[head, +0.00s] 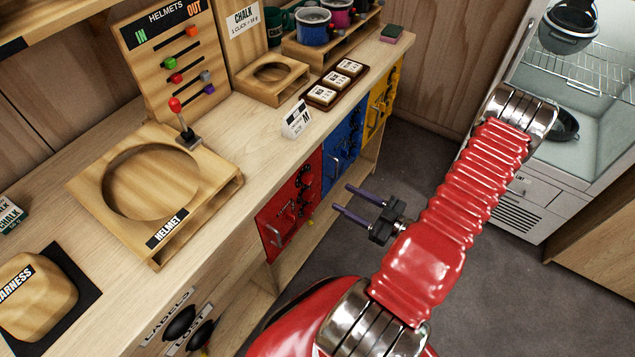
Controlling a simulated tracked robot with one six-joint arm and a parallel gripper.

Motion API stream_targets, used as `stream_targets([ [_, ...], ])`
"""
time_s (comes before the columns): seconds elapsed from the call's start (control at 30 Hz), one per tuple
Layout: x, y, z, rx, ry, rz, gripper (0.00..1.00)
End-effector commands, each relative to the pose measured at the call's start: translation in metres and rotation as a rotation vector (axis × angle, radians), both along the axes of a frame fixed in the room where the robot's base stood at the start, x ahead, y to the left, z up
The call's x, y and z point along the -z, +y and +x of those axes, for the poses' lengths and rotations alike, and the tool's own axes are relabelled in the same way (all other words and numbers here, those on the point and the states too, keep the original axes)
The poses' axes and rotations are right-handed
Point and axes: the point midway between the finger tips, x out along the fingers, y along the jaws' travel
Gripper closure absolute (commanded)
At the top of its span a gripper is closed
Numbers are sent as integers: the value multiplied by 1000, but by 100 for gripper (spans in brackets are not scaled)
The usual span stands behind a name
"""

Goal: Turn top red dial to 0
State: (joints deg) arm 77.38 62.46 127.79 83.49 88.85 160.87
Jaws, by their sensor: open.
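The red panel (266,219) is on the front of the wooden counter, left of the blue one.
A blue panel (342,143) and a yellow panel (381,100) continue the counter front to the right. A wooden helmet stand (225,180) and a lever (187,137) are on the counter above. A glass-fronted cabinet (595,150) stands at right. Grey floor (417,150) lies between.

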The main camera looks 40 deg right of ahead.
Motion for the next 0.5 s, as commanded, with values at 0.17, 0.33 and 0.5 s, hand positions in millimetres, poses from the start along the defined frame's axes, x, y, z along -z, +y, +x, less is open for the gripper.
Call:
stream_targets([
  [0.17,0,7,18,-4,1,0,54],
  [0.33,0,13,35,-3,0,0,54],
  [0.5,0,19,51,-3,0,0,54],
])
